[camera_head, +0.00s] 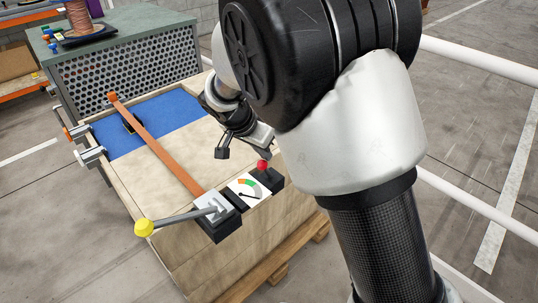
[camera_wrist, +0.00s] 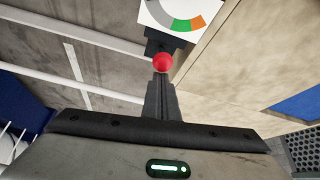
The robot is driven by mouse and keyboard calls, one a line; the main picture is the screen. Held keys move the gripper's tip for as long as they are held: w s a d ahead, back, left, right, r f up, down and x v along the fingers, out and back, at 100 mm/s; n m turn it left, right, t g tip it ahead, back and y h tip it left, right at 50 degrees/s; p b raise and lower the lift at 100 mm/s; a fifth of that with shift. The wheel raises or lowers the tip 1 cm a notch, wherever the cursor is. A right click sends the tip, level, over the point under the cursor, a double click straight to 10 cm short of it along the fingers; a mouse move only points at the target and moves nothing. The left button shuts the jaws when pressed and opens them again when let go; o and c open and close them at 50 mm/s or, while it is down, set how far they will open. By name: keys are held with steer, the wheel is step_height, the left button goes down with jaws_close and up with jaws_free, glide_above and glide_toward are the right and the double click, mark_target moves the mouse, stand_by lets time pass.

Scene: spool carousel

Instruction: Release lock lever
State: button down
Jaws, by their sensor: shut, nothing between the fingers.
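A small red knob (camera_head: 262,165) stands on a black block at the bench's near right corner, beside a dial gauge (camera_head: 248,188). A grey lever with a yellow ball end (camera_head: 144,228) reaches left from a bracket (camera_head: 212,206) on the other side of the gauge. I cannot tell which of the two is the lock lever. My gripper (camera_head: 264,153) is shut and empty, right by the red knob. In the wrist view, the closed fingertips (camera_wrist: 162,78) point at the red knob (camera_wrist: 163,62); I cannot tell whether they touch it.
An orange-brown bar (camera_head: 155,143) lies across the wooden bench top, over a blue mat (camera_head: 150,115). Clamps (camera_head: 90,156) sit on the left edge. A perforated green cabinet (camera_head: 130,65) stands behind. White rails (camera_head: 480,62) run along the right.

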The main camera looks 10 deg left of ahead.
steer(key=shift+s+a+f+b, duration=0.4)
steer(key=shift+s+a+f, duration=0.15)
steer(key=shift+s, duration=0.25)
steer(key=w+d+r+p, duration=0.1)
steer(key=w+r+p, duration=0.1)
steer(key=w+r, duration=0.15)
steer(key=s+a+r, duration=0.3)
steer(key=s+r, duration=0.2)
steer(key=s, duration=0.1)
steer(key=shift+a+r+p, duration=0.2)
steer(key=shift+p, duration=0.15)
steer(key=shift+s, duration=0.1)
